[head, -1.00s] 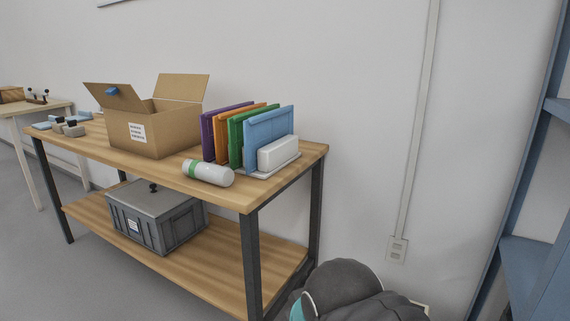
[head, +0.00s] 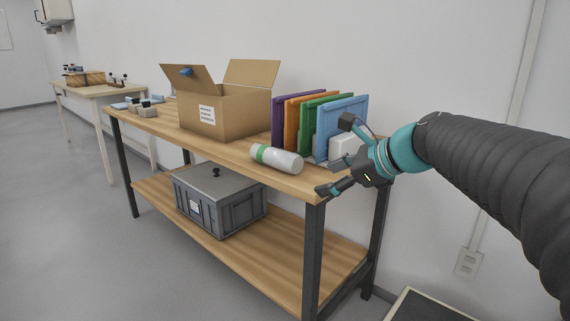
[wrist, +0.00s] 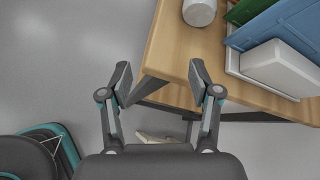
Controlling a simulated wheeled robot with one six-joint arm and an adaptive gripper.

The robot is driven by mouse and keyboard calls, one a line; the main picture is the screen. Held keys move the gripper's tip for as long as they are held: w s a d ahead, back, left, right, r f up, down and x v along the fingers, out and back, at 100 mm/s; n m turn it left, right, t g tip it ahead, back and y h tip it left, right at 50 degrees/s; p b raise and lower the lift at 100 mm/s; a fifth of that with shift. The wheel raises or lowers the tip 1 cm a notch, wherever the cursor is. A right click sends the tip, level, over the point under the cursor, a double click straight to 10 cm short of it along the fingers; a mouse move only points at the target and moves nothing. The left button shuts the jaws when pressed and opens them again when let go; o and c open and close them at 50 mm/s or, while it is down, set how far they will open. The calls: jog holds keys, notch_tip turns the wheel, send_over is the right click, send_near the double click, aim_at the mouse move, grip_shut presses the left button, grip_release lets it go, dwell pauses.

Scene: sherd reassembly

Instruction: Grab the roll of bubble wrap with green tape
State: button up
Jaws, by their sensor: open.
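The roll of bubble wrap (head: 278,158) is a whitish cylinder with a green tape band near its left end. It lies on its side near the front edge of the table top, in front of the coloured folders. In the wrist view only one end of the roll (wrist: 199,11) shows, at the top edge; its green tape is out of that view. My gripper (head: 333,160) is open and empty, to the right of the roll and apart from it, by the table's right front corner. In the wrist view its two fingers (wrist: 158,73) stand wide apart over the table's edge.
Purple, orange, green and blue folders (head: 346,112) stand in a rack behind the roll, with a white block (head: 344,146) beside them. An open cardboard box (head: 238,118) stands to the left. A grey lidded crate (head: 222,203) is on the lower shelf.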

aim_at(299, 156)
jog(key=w+r+m, duration=0.1)
jog(key=w, duration=0.1)
jog(key=w+m+y, duration=0.1)
jog(key=w+m, duration=0.1)
jog(key=w+r+m, duration=0.1)
jog(key=w, duration=0.1)
jog(key=shift+a+r+t+y, duration=0.2)
jog(key=shift+r+t+y, duration=0.1)
jog(key=shift+r+t, duration=0.1)
jog(key=shift+w+a+m+b, duration=0.15)
jog(key=shift+w+m+b, duration=0.15)
jog(key=shift+w+m, duration=0.1)
jog(key=b+x, duration=0.1)
jog(key=x, duration=0.7)
jog(key=shift+w+a+r, duration=0.1)
jog(key=shift+a, duration=0.1)
jog(key=x, duration=0.5)
jog(key=shift+a+r+b, duration=0.2)
jog(key=shift+b, duration=0.15)
jog(key=c, duration=0.8)
